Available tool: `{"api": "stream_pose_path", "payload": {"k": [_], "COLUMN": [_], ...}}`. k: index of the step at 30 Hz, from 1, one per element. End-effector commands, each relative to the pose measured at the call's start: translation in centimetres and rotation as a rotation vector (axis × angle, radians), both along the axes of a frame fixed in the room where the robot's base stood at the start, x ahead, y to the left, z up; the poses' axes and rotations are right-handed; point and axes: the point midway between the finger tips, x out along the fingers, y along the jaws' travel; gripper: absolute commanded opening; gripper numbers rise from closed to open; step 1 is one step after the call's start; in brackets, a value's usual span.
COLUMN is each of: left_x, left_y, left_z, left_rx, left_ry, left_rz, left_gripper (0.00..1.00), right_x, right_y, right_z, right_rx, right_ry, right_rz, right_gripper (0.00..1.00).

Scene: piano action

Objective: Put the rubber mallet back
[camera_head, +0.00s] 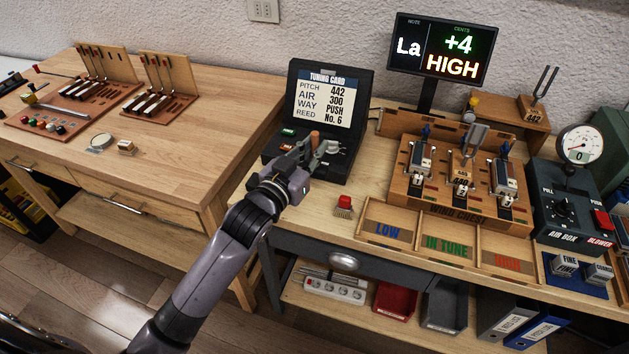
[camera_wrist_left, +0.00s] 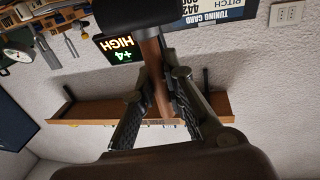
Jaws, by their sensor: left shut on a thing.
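My left gripper (camera_head: 313,147) is shut on the wooden handle of the rubber mallet (camera_head: 315,137), in front of the tuning card device in the head view. In the left wrist view the mallet's brown handle (camera_wrist_left: 155,75) runs between the two fingers of the gripper (camera_wrist_left: 155,115). A dark block at the top of that view looks like the mallet's head (camera_wrist_left: 130,14). Most of the mallet is hidden by the gripper in the head view. My right gripper is not in view.
The tuning card device (camera_head: 325,100) stands behind the gripper. The wind chest (camera_head: 480,213) and air box (camera_head: 560,235) are to the right. A wooden wall shelf (camera_wrist_left: 80,111) shows upside down in the wrist view.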

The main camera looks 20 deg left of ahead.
Motion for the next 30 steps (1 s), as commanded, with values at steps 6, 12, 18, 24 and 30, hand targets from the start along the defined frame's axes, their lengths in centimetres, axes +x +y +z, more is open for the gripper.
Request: {"api": "stream_pose_path", "payload": {"k": [6,12,18,24,30], "left_x": [0.0,0.0,0.0,0.0,0.0], "left_y": [0.0,0.0,0.0,0.0,0.0], "left_z": [-4.1,-6.0,-8.8,-9.1,-9.4], "left_rx": [-0.001,-0.001,-0.001,0.0,0.0], "left_ry": [0.0,0.001,0.0,-0.002,-0.001], "left_rz": [0.0,0.0,0.0,0.0,0.0], "left_gripper": [0.0,0.0,0.0,0.0,0.0], "right_x": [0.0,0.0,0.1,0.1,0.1], "right_y": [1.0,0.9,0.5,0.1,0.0], "right_z": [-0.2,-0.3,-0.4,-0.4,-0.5], "right_rx": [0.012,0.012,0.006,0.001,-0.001], "right_ry": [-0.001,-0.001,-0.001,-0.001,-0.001], "right_rz": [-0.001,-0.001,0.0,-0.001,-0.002], "right_gripper": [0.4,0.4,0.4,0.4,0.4]}}
